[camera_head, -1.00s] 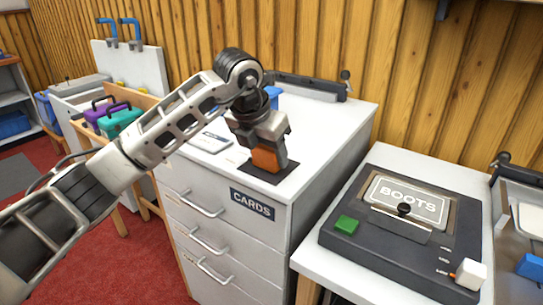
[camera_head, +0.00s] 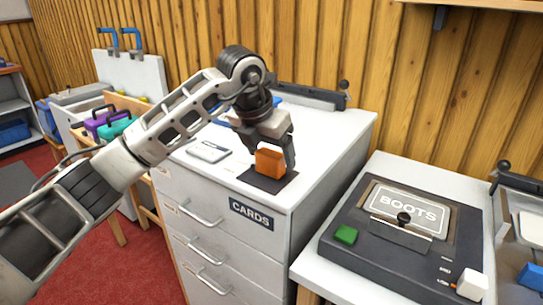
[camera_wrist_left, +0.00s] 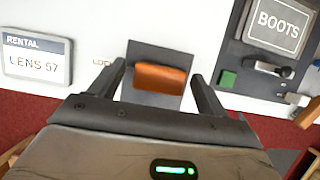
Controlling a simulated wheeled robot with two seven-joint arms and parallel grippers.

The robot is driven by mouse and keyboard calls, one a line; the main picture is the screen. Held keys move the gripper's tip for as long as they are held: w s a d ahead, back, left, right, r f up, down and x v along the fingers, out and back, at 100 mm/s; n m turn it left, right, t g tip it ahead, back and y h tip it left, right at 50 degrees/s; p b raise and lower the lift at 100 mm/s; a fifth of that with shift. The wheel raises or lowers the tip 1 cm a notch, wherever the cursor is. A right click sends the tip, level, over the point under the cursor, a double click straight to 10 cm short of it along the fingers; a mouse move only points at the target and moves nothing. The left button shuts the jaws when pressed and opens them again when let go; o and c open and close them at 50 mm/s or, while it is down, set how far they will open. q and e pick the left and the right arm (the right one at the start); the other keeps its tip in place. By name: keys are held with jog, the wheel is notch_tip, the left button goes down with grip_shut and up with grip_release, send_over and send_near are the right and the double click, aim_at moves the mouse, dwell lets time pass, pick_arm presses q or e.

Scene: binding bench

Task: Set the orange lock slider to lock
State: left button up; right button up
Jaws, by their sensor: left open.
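The orange slider block (camera_head: 269,162) stands on a dark plate (camera_head: 258,181) on top of the white drawer cabinet. In the left wrist view, the orange block (camera_wrist_left: 160,79) sits on the dark plate (camera_wrist_left: 150,52), with bare plate beyond it. A partly hidden label reading "LOC" (camera_wrist_left: 102,62) is left of the plate. My left gripper (camera_head: 272,154) is open around the block. In the left wrist view, the fingers of my left gripper (camera_wrist_left: 159,72) stand apart on either side of it, with visible gaps. My right gripper is out of view.
A "LENS 57" rental card (camera_head: 208,151) lies left of the plate. A dark BOOTS device (camera_head: 350,255) with a green button (camera_head: 346,234) and white knob (camera_head: 472,284) stands on the lower right counter. A dark rail (camera_head: 315,98) runs along the cabinet's back.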

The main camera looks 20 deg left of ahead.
pick_arm(q)
jog(key=v, duration=1.4)
